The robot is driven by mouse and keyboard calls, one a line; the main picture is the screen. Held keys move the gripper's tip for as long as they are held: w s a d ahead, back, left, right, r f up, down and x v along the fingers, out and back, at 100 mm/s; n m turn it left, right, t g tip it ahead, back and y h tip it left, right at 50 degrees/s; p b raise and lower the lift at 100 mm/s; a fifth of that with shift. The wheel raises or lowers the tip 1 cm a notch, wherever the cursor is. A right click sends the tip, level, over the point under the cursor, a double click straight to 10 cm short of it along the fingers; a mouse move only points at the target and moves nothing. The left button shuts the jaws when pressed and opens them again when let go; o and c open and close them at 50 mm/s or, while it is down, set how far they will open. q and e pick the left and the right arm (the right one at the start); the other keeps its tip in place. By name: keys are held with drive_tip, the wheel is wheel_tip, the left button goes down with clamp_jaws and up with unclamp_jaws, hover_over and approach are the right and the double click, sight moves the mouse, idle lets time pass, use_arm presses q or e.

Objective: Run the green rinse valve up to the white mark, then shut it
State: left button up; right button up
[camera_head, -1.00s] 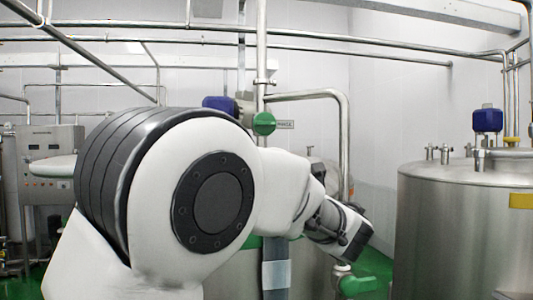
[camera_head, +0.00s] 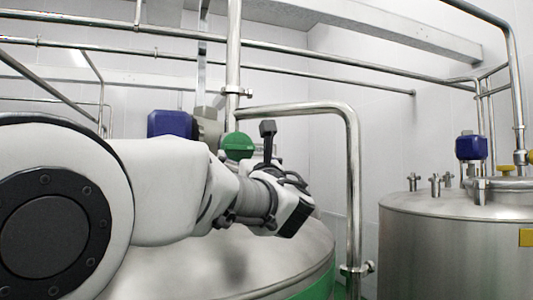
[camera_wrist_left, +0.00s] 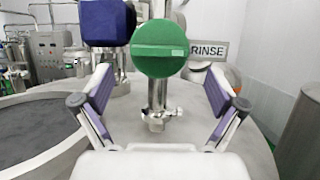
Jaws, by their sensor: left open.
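The green rinse valve (camera_head: 238,146) is a round knob on a vertical steel pipe, beside a blue housing. In the left wrist view the knob (camera_wrist_left: 158,48) faces me, with a raised bar across it and a small pale patch right of centre. The RINSE sign (camera_wrist_left: 208,49) is partly hidden behind it. My left gripper (camera_wrist_left: 160,78) is open and empty, its two fingers spread below and to either side of the knob, apart from it. In the head view one finger points up just right of the valve. I cannot tell which white mark is meant. My right gripper is not in view.
The blue housing (camera_head: 170,124) sits left of the valve. A bent steel pipe (camera_head: 352,190) comes down at its right. A broad metal tank (camera_head: 300,262) lies under my arm, and another tank (camera_head: 440,245) stands at the right.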

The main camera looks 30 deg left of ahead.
sight(241, 145)
use_arm(q)
drive_tip(key=shift+a+r+b, duration=0.25)
drive_tip(key=shift+b, duration=0.2)
drive_tip(key=shift+w+a+r+p, duration=0.1)
drive_tip(key=shift+w+r+p, duration=0.05)
drive_tip(key=shift+r+p, duration=0.5)
drive_tip(key=shift+w+r+p, duration=0.15)
drive_tip(key=shift+r+p, duration=0.35)
drive_tip(key=shift+p, duration=0.1)
drive_tip(key=w+a, duration=0.1)
drive_tip(key=w+a+p, duration=0.1)
drive_tip(key=a, duration=0.1)
drive_tip(key=shift+w+a, duration=0.2)
drive_tip(key=shift+w, duration=0.15)
drive_tip(key=shift+w+a+f, duration=0.1)
drive_tip(key=shift+a, duration=0.15)
drive_tip(key=shift+s+d+r, duration=0.2)
drive_tip(key=shift+d, duration=0.2)
drive_tip(key=shift+c, duration=1)
drive_tip(key=shift+s+d, duration=0.2)
drive_tip(key=c, duration=0.9)
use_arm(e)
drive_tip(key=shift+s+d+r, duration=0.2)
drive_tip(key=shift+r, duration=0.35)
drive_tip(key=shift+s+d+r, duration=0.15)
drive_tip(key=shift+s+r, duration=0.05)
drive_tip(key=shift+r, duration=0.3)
